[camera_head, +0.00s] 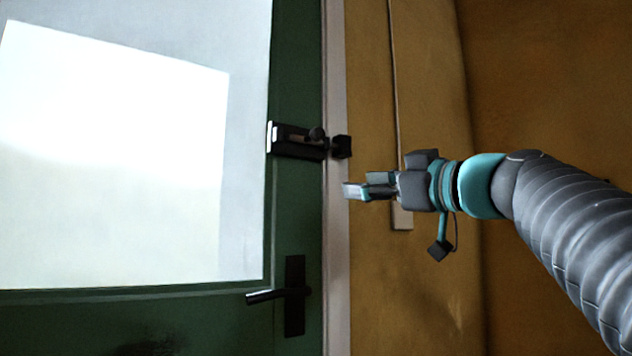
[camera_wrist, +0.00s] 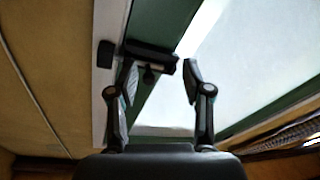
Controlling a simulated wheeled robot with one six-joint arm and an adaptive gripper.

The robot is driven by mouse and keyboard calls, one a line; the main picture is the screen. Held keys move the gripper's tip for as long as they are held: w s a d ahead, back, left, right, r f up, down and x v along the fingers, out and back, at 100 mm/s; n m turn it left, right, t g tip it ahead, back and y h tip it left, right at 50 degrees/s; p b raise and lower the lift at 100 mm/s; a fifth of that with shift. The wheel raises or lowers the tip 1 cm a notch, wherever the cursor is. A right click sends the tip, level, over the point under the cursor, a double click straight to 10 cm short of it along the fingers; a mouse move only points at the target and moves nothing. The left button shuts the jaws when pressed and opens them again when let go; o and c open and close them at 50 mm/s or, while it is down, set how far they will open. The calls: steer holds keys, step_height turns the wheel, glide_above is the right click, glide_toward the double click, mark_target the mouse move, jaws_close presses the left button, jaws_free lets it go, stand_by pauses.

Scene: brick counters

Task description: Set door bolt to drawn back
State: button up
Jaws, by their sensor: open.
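The black door bolt (camera_head: 297,141) is mounted on the green door frame beside the glass, with a round knob (camera_head: 317,133) near its right end. A small black keeper (camera_head: 341,146) sits on the pale door jamb, and the bolt appears to reach up to it. My gripper (camera_head: 362,189) is to the right of and below the bolt in the head view, apart from it. In the wrist view my gripper (camera_wrist: 160,75) has its fingers spread with nothing held, and the bolt (camera_wrist: 150,58) shows beyond and between them. The keeper also shows there (camera_wrist: 105,54).
The green door (camera_head: 297,220) has a large bright glass pane (camera_head: 120,150) and a black lever handle (camera_head: 292,295) below the bolt. A tan wall (camera_head: 430,90) with a thin vertical strip (camera_head: 396,70) stands right of the jamb. The space before the bolt looks free.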

mark_target(323, 136)
step_height(323, 136, up, 6)
steer(key=n+y, duration=0.3)
steer(key=p+x, duration=0.1)
steer(key=x, duration=0.2)
steer(key=p+x, duration=0.2)
steer(key=x, duration=0.2)
steer(key=p+x, duration=0.2)
steer(key=x, duration=0.2)
steer(key=shift+r, duration=0.35)
steer(key=shift+x, duration=0.8)
steer(key=shift+f, duration=0.15)
steer(key=shift+d, duration=0.1)
jaws_close()
